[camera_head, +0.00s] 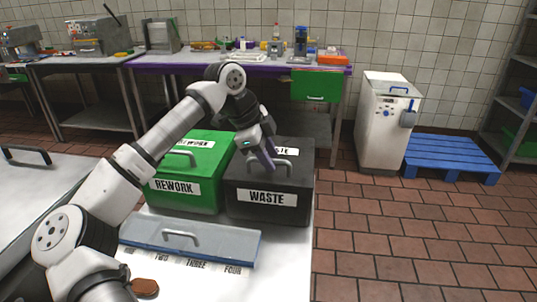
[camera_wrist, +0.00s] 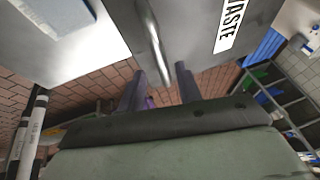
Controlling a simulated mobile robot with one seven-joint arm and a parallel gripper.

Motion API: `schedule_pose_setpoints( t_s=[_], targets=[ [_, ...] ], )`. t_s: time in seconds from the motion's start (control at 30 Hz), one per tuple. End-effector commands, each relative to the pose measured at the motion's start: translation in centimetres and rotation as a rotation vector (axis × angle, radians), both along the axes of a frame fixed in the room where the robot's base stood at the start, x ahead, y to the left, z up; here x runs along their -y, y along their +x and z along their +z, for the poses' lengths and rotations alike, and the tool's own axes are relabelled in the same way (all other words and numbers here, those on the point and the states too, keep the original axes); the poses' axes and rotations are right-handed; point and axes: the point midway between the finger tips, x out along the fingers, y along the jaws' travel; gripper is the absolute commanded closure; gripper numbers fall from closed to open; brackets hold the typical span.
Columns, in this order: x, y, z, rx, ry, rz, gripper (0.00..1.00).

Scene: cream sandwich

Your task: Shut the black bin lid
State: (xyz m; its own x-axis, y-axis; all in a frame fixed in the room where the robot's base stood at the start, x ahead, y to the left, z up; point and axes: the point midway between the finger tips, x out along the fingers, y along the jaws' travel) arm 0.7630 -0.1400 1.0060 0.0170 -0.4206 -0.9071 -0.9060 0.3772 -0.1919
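The black bin (camera_head: 237,200) stands on the white table with a WASTE label on its front. Its black lid (camera_head: 300,169) looks flat on top, level with the bin's rim; I cannot tell whether a small gap is left. The lid's handle (camera_head: 284,152) is a curved bar. My gripper (camera_head: 269,161) is at the handle, pointing down. In the wrist view the two fingers of my gripper (camera_wrist: 162,82) are apart, with the handle (camera_wrist: 150,42) reaching toward the space between them. The lid's WASTE label (camera_wrist: 231,24) shows there too. Contact is unclear.
A green REWORK bin (camera_head: 165,195) stands directly left of the black bin. A grey-blue lidded tray (camera_head: 222,243) lies in front, and a brown item (camera_head: 145,287) is near the table's front. Open tiled floor (camera_head: 400,230) lies to the right.

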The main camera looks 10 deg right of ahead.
Motion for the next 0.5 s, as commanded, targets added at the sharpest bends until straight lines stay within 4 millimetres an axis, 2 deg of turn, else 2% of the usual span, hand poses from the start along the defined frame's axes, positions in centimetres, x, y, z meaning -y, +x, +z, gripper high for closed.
schedule_pose_setpoints(
  t_s=[0.17, 0.27, 0.5],
  targets=[
    [-0.2, 0.1, 0.5, 0.002, -0.001, 0.002, 0.66],
    [-0.8, 0.1, 1.7, 0.004, -0.001, 0.004, 0.66],
    [-3.1, 0.0, 6.6, 0.004, 0.001, 0.004, 0.66]
  ],
)
